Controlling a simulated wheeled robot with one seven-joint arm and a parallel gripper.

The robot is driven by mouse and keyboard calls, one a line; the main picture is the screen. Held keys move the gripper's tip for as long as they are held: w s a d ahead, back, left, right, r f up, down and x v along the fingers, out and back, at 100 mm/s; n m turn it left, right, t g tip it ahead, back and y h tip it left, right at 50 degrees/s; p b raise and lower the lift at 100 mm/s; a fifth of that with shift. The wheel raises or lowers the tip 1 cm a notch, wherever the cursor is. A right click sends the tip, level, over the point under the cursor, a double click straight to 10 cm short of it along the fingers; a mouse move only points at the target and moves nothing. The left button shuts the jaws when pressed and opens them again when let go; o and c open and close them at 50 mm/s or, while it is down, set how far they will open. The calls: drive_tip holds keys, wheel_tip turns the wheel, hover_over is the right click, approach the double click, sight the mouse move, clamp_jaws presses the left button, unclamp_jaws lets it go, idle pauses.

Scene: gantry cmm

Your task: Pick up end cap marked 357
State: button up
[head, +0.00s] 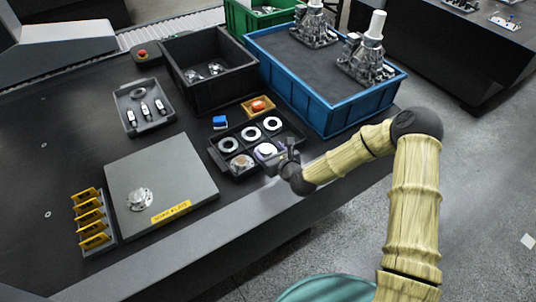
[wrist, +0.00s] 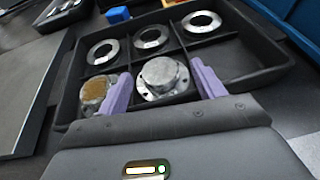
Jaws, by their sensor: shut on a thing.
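A silver round end cap with a raised hub and a flange with bolt holes (wrist: 163,73) sits in the front middle compartment of a black divided tray (wrist: 262,72). My gripper (wrist: 161,70) has its two purple fingers shut on opposite sides of this cap. No marking can be read on it, so I cannot tell whether it is 357. A second cap with a tan top (wrist: 97,89) lies in the compartment to its left, beside the left finger. In the head view my gripper (head: 283,158) is at the tray's front side and partly covers the held cap (head: 266,151).
Three metal rings (head: 250,133) fill the tray's back row; its front right compartment looks empty. A blue bin (head: 318,107) with castings stands behind right, a black bin (head: 203,95) behind left. A grey plate (head: 170,172) with another flanged part (head: 139,198) lies left.

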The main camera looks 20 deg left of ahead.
drive_tip(key=shift+s+d+f, duration=0.1)
drive_tip(key=shift+s+f, duration=0.15)
drive_tip(key=shift+f, duration=0.25)
drive_tip(key=shift+s+d+f, duration=0.1)
drive_tip(key=shift+s+f, duration=0.1)
drive_tip(key=shift+f, duration=0.3)
clamp_jaws()
drive_tip(key=shift+a, duration=0.1)
wheel_tip(320, 180, up, 11)
drive_tip(key=p, duration=0.1)
drive_tip(key=shift+w+f, duration=0.2)
drive_tip(key=shift+w, duration=0.15)
